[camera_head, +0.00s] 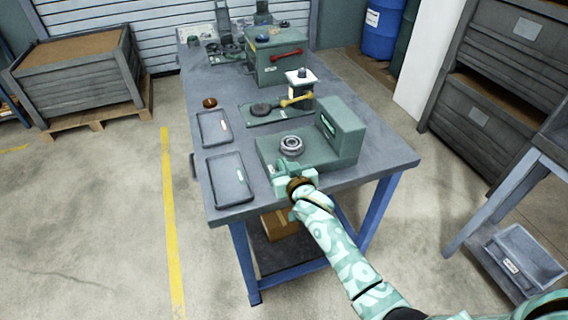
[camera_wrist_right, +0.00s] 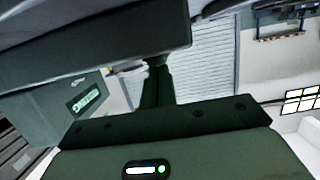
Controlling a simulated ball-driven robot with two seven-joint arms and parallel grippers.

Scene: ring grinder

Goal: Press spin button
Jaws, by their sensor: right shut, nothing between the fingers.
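The green ring grinder (camera_head: 343,140) stands near the front of the workbench, with an upright block at its right and a flat base. A round metal ring-shaped part (camera_head: 291,143) sits on its base. A light green panel (camera_head: 328,125) on the upright block faces left; a similar labelled panel (camera_wrist_right: 86,101) shows at the left of the right wrist view. I cannot pick out the spin button for certain. My right gripper (camera_head: 284,166) is shut and empty, at the grinder's front edge close to the ring; I cannot tell whether it touches. My left gripper is not in view.
Two grey trays (camera_head: 198,129) (camera_head: 211,191) lie along the bench's left side, with a small brown knob-like object (camera_head: 209,102) behind them. A yellow-handled device (camera_head: 272,111) and a red-handled green box (camera_head: 277,70) stand behind the grinder. The bench's front right corner is clear.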

